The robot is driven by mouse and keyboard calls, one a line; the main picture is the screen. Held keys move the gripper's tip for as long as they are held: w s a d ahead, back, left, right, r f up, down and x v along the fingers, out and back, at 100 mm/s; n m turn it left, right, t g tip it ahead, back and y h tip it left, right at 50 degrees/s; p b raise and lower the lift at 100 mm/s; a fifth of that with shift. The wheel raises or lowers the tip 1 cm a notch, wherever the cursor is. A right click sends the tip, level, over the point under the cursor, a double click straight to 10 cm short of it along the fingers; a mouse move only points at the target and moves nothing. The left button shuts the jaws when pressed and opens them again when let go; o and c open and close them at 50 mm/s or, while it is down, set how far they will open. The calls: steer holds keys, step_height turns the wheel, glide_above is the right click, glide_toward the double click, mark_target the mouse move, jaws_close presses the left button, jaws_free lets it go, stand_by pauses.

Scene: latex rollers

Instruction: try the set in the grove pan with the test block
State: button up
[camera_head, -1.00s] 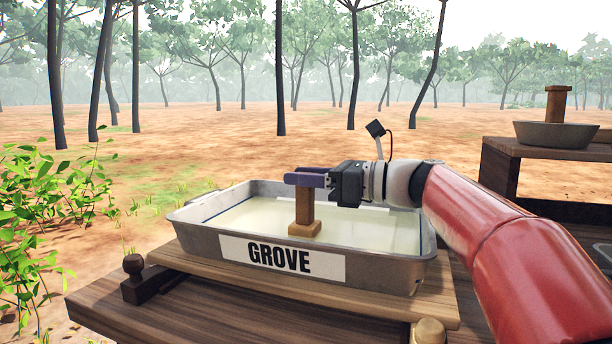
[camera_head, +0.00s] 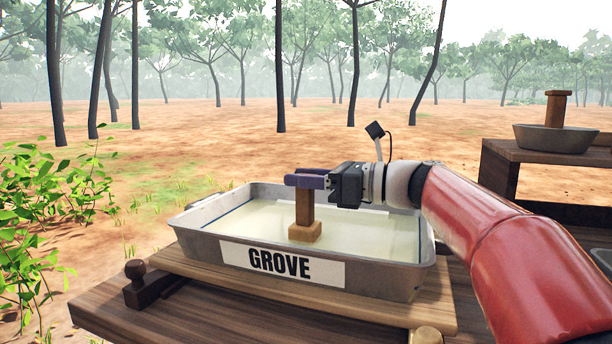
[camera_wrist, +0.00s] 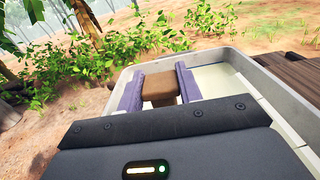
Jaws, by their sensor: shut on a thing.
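The grove pan (camera_head: 410,266) is a grey metal tray with a white GROVE label, holding pale milky latex (camera_head: 255,222). The test block (camera_head: 304,218) is a brown wooden post on a wider square foot. It stands upright within the pan, near its front wall. My gripper (camera_head: 305,180) reaches in from the right and is shut on the upper part of the post. In the wrist view the purple fingers (camera_wrist: 158,88) flank the block's brown top (camera_wrist: 160,88). Whether the foot touches the latex surface is hard to tell.
The pan sits on a wooden board (camera_head: 300,297) with a dark knob (camera_head: 134,269) at its left, on a dark wooden table (camera_head: 220,318). At the right, a second bench (camera_head: 510,160) carries a grey bowl (camera_head: 556,140) with another wooden post (camera_head: 557,108). Bushes (camera_head: 50,225) stand at the left.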

step_height(320, 180, up, 7)
steer(key=p, duration=0.4)
steer(key=shift+p, duration=0.4)
steer(key=shift+r, duration=1.05)
